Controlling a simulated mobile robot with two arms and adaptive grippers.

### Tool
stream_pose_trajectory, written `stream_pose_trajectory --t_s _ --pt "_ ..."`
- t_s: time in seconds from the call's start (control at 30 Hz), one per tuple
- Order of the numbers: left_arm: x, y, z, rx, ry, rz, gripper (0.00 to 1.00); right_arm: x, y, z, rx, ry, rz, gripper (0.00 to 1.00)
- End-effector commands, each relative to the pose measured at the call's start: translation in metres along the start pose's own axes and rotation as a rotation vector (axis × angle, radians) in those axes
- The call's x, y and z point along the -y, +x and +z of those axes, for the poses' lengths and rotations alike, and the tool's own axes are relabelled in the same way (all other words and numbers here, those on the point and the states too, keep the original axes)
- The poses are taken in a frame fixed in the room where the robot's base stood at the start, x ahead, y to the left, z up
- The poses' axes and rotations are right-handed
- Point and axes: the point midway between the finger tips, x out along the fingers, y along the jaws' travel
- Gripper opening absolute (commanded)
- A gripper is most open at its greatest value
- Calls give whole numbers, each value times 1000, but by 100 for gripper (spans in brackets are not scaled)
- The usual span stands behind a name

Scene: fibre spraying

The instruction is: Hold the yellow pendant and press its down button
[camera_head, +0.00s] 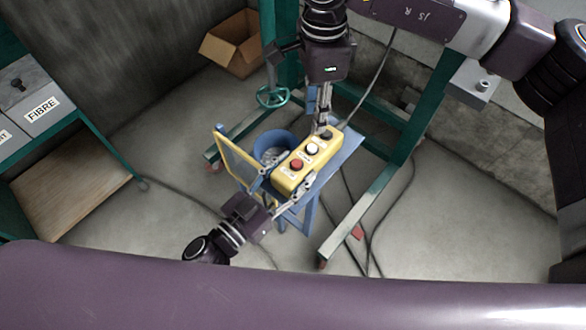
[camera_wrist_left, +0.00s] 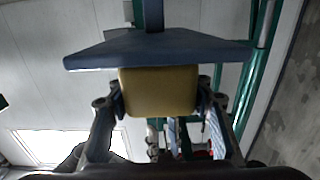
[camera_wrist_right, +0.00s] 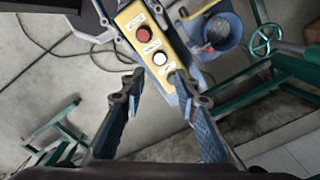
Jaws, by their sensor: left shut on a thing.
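The yellow pendant (camera_head: 290,178) has a red button (camera_head: 297,164), a white button (camera_head: 312,149) and a black button (camera_head: 326,135) in a row. My left gripper (camera_head: 277,192) is shut on its lower-left end; the left wrist view shows the yellow body (camera_wrist_left: 160,92) between both fingers. My right gripper (camera_head: 323,118) comes from above, its fingertips close to the black-button end. In the right wrist view, its fingers (camera_wrist_right: 158,88) are apart, with the red and white buttons beyond them. The black button is hidden there. Contact with it cannot be told.
A blue stand (camera_head: 345,150) is beneath the pendant, with a blue bucket (camera_head: 272,142) and a yellow-framed panel (camera_head: 238,160) beside it. A green frame (camera_head: 390,175) with a handwheel (camera_head: 272,97) surrounds it. Cables cross the floor. A cardboard box (camera_head: 232,45) lies behind.

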Motion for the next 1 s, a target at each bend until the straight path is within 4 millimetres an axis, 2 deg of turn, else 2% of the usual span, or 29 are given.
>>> stream_pose_trajectory --t_s 0.03,0.27,1.0 --pt "0 0 0 0 0 0 10 0 0 0 0 0 0 26" --pt "0 0 0 0 0 0 10 0 0 0 0 0 0 0" --pt "0 0 0 1 0 0 10 0 0 0 0 0 0 0"
